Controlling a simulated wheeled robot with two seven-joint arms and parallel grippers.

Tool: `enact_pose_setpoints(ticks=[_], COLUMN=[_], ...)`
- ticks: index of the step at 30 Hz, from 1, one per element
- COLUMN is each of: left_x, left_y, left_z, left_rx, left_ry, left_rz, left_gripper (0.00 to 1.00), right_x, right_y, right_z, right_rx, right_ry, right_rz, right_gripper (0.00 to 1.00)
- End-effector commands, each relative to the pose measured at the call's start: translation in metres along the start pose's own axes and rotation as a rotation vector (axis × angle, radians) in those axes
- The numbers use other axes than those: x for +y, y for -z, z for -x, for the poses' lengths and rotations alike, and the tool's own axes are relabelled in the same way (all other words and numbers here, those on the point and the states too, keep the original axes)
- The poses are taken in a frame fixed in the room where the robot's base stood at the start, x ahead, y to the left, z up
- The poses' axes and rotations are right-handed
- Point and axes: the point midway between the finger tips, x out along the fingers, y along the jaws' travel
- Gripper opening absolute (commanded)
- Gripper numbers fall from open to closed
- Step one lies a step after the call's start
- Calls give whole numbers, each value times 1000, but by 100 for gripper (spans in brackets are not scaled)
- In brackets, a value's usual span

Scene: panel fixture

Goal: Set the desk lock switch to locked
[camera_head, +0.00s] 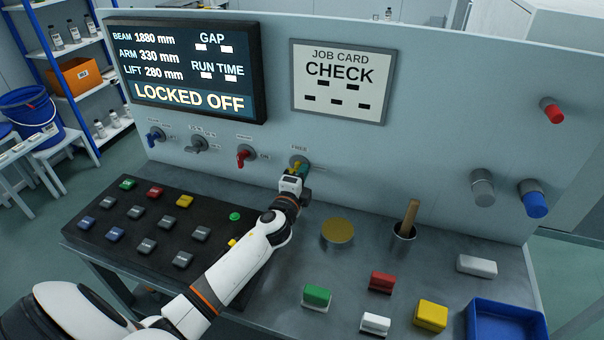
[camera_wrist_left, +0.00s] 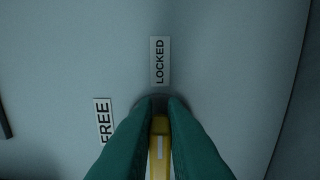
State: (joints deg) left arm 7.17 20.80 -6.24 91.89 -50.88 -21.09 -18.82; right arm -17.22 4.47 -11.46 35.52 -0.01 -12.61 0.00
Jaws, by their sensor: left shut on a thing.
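The desk lock switch is a small yellow lever (camera_head: 297,168) on a round grey base low on the upright panel, and it also shows in the left wrist view (camera_wrist_left: 159,160). My left gripper (camera_head: 301,172) is shut on the lever, with its green fingers (camera_wrist_left: 162,108) on either side. In the left wrist view the lever and its white mark line up with the LOCKED label (camera_wrist_left: 160,61). The FREE label (camera_wrist_left: 103,120) is off to the left there; in the head view FREE (camera_head: 299,148) is above the switch. My right gripper is not in view.
A screen (camera_head: 188,68) reads LOCKED OFF. A blue switch (camera_head: 155,137), a grey switch (camera_head: 198,144) and a red switch (camera_head: 245,154) sit left of the lock switch. A black button board (camera_head: 125,235), coloured blocks (camera_head: 431,315) and a blue tray (camera_head: 507,308) occupy the desk.

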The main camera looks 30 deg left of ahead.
Motion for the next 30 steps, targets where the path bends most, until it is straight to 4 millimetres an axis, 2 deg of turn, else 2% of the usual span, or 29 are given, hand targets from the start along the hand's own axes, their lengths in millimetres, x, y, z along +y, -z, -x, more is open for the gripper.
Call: enact_pose_setpoints(ticks=[14, 15, 19, 27, 30], left_x=[-1, -1, -1, -1, -2], left_y=[0, 0, 0, 0, 0], left_z=[0, 0, 0, 1, 6], left_rx=[-1, -1, -1, 0, 0], left_ry=[1, 1, 1, 1, 2], left_rz=[-17, -17, -17, -15, -15], left_gripper=[0, 13, 33, 33, 33], right_x=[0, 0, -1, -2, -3], right_y=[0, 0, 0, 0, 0], right_z=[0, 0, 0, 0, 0], right_rx=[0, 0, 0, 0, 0], right_ry=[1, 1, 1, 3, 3], right_rz=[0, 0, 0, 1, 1], right_gripper=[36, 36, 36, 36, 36])
